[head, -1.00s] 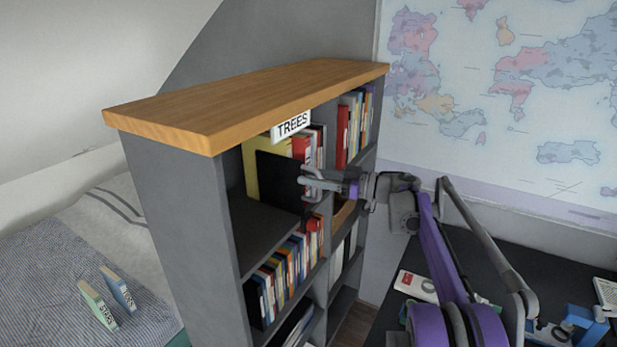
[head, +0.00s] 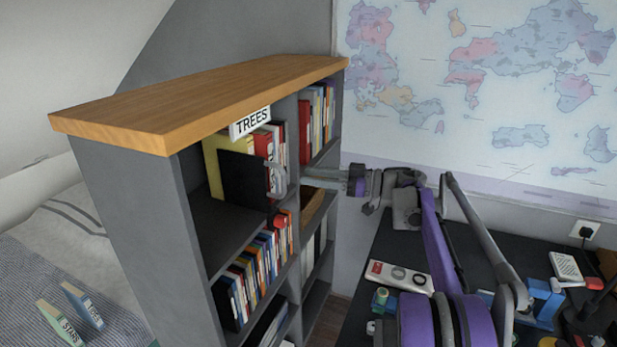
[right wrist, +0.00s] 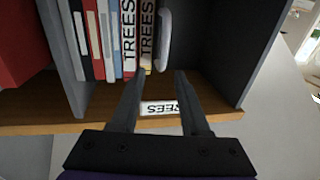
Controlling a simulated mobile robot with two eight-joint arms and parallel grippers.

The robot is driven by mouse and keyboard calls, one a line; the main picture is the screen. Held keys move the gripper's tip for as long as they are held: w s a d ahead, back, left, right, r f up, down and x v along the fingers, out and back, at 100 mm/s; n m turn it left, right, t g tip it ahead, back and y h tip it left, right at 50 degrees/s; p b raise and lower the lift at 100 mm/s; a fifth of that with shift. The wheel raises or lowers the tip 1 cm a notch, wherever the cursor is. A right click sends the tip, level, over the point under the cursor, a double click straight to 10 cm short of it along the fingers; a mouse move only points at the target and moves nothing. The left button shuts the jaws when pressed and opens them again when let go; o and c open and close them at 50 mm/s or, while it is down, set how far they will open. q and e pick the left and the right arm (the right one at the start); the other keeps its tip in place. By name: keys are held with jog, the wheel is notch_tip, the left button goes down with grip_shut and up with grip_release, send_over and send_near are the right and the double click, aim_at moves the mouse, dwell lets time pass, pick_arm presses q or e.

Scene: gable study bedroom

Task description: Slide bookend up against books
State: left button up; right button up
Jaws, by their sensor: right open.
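The black bookend (head: 243,180) stands upright in the upper left compartment of the bookcase, under the white TREES label (head: 250,122). Its light grey handle (right wrist: 164,40) shows in the right wrist view, close beside the end book with TREES on its spine (right wrist: 147,35). The row of books (head: 272,150), yellow, red and white, stands behind the bookend in the head view. I cannot tell whether plate and books touch. My right gripper (head: 307,178) is open and empty in front of the shelf, its fingers (right wrist: 157,76) apart from the handle. My left gripper is not in view.
The bookcase has a wooden top (head: 200,95) and more books (head: 258,262) below. A dark desk (head: 375,270) with a white tray (head: 400,275) stands at right. The compartment's near side is empty.

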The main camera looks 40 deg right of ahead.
aim_at(285, 179)
jog(key=s+a+m+t+h+p, duration=0.35)
jog(key=a+m+h, duration=0.45)
jog(key=h, duration=0.5)
jog(key=shift+m+g, duration=0.4)
jog(key=shift+g, duration=0.05)
jog(key=w+d, duration=0.1)
jog(key=w, duration=0.2)
jog(key=w+d+p, duration=0.1)
jog(key=w, duration=0.2)
jog(key=w+d+f, duration=0.1)
jog(key=w, duration=0.2)
jog(key=shift+w+d, duration=0.2)
jog(key=shift+w, duration=0.1)
jog(key=shift+r, duration=0.1)
jog(key=shift+c, duration=0.3)
grip_shut()
